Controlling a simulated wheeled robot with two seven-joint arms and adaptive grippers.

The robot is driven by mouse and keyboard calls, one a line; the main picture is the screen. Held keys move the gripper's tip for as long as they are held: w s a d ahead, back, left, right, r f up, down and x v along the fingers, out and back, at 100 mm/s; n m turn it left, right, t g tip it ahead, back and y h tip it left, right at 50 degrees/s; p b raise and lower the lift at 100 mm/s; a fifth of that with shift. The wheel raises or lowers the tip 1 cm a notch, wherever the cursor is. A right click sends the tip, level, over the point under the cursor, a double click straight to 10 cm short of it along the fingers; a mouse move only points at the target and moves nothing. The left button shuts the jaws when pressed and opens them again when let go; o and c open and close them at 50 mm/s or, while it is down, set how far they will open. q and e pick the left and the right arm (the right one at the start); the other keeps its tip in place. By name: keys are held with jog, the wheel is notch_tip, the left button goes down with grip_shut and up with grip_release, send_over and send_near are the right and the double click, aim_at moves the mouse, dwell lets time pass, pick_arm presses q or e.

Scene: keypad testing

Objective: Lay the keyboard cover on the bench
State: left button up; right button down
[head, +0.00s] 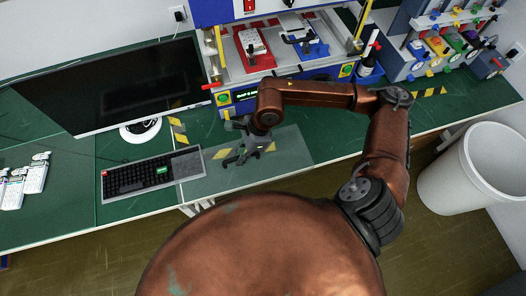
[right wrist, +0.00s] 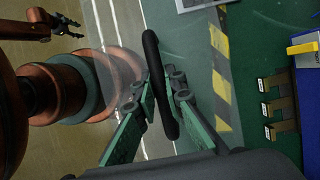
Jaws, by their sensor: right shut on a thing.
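The keyboard cover (head: 293,150) is a clear, greyish sheet at the bench's front, right of the keyboard (head: 152,173). Its left part meets or overlaps the keyboard's right end in the picture; I cannot tell whether it touches the bench. My right gripper (head: 243,158) is over the middle of the sheet. In the right wrist view my right gripper (right wrist: 160,100) is shut on the cover's black bar handle (right wrist: 153,55). The sheet is hard to make out there. My left gripper (right wrist: 72,31) shows at the top left of that view, fingers apart and empty, away from the cover.
The green bench (head: 130,208) has hazard-striped tape (head: 180,135) behind the keyboard. A monitor (head: 115,85) stands at the back left, a test rig (head: 285,75) behind my right gripper. White handheld units (head: 35,178) lie at the far left. A white bin (head: 480,170) stands right of the bench.

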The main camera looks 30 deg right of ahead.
aim_at(275, 133)
jog(key=w+d+f, duration=0.1)
jog(key=d, duration=0.1)
jog(key=w+d+f, duration=0.1)
jog(key=d, duration=0.2)
jog(key=w+d+f+p, duration=0.1)
jog(key=d, duration=0.2)
jog(key=shift+f, duration=0.3)
jog(key=shift+w+d+f+p, duration=0.15)
jog(key=shift+w+d+f, duration=0.15)
jog(key=shift+d+f, duration=0.9)
jog(key=shift+w+d+f+p, duration=0.1)
jog(key=shift+w+d+f, duration=0.3)
jog(key=shift+f, duration=1.5)
jog(key=shift+w+d+f+p, duration=0.2)
jog(key=shift+d+f, duration=0.7)
jog(key=shift+f, duration=0.65)
jog(key=c, duration=2)
grip_release()
jog(key=v, duration=1.2)
